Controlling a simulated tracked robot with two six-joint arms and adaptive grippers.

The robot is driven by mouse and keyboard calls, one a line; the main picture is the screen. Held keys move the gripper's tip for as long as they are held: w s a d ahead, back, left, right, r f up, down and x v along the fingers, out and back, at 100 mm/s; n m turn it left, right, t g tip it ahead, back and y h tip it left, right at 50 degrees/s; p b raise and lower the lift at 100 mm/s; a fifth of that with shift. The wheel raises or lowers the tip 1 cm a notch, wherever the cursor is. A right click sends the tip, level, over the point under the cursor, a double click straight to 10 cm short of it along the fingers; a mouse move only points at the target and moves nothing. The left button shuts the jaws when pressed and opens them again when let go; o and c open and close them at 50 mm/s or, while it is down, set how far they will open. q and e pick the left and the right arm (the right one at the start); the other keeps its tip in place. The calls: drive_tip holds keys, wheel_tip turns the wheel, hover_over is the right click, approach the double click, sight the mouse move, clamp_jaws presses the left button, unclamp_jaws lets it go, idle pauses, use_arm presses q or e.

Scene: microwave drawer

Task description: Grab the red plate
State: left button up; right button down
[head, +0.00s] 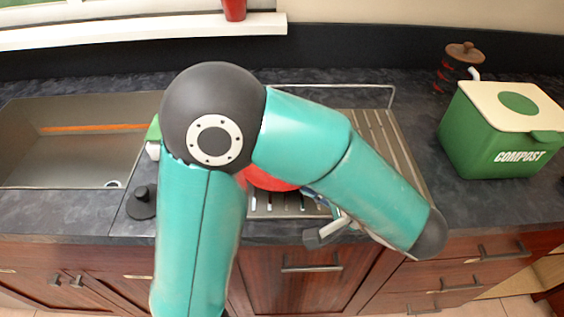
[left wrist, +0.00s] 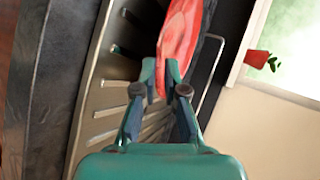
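The red plate (head: 268,180) is mostly hidden behind my left arm in the head view, over the metal drying rack. In the left wrist view the red plate (left wrist: 180,40) stands edge-on above the slatted rack. Its near rim lies between the fingertips of my left gripper (left wrist: 161,80), with a finger against each side. The fingers are drawn close together on the rim. In the head view my left arm hides most of this gripper. My right gripper is in neither view.
The slatted rack (head: 388,145) has a raised wire rail behind it. A sink (head: 75,150) lies to the left. A red pot (head: 234,10) sits on the window sill.

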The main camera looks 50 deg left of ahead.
use_arm(q)
drive_tip(key=x, duration=0.3)
drive_tip(key=shift+a, duration=0.15)
clamp_jaws()
drive_tip(key=shift+r, duration=0.1)
